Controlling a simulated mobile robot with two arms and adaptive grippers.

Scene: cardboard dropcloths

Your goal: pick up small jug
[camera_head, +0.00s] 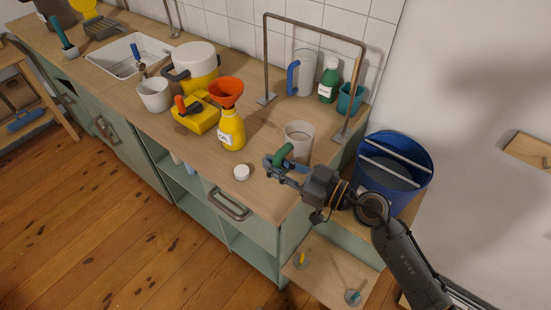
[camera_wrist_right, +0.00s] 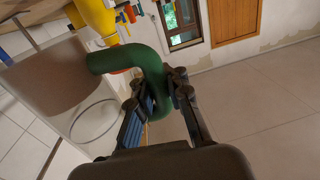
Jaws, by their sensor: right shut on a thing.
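The small jug (camera_head: 299,138) has a pale grey body and a green handle (camera_head: 283,153). It is near the front right end of the wooden counter; I cannot tell whether it touches the top. My right gripper (camera_head: 276,167) is shut on the green handle. In the right wrist view the jug body (camera_wrist_right: 60,78) is at the left, and the handle (camera_wrist_right: 145,57) curves down between the fingers (camera_wrist_right: 160,92). My left gripper is not in view.
A larger jug with a blue handle (camera_head: 305,74), a green bottle (camera_head: 328,82) and a teal cup (camera_head: 350,99) stand behind, by a metal frame (camera_head: 266,52). A yellow bottle with an orange funnel (camera_head: 231,130) and a white lid (camera_head: 241,173) are left. A blue bucket (camera_head: 392,172) is right.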

